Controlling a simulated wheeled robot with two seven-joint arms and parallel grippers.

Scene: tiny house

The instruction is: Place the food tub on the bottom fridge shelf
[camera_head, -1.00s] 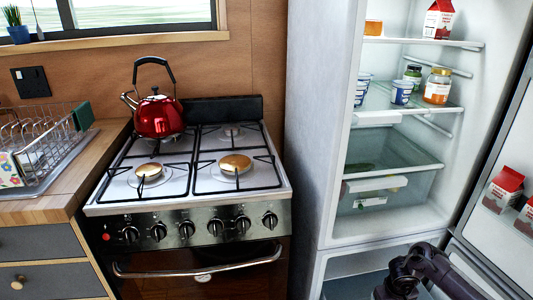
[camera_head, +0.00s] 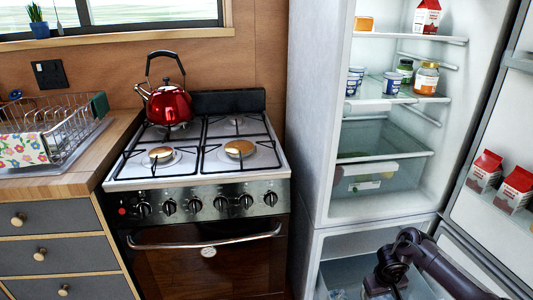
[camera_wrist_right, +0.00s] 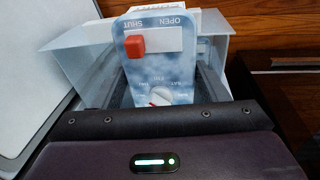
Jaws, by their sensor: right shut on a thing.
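The food tub (camera_wrist_right: 158,75) fills the middle of the right wrist view. It has a cloudy blue face with a red slider marked open and shut and a white dial. In the head view, the gripper is low in front of the fridge's open lower compartment (camera_head: 335,246), and I cannot make out the tub there. The open fridge (camera_head: 400,207) has shelves, including a bottom glass shelf (camera_head: 385,143) above a clear drawer (camera_head: 400,177). My left gripper is not in view.
The open fridge door (camera_head: 478,222) with red-and-white cartons (camera_head: 514,190) is at the right. Jars (camera_head: 426,78) and cups (camera_head: 391,84) stand on the middle shelf. The stove (camera_head: 200,160) with a red kettle (camera_head: 168,104) is left of the fridge.

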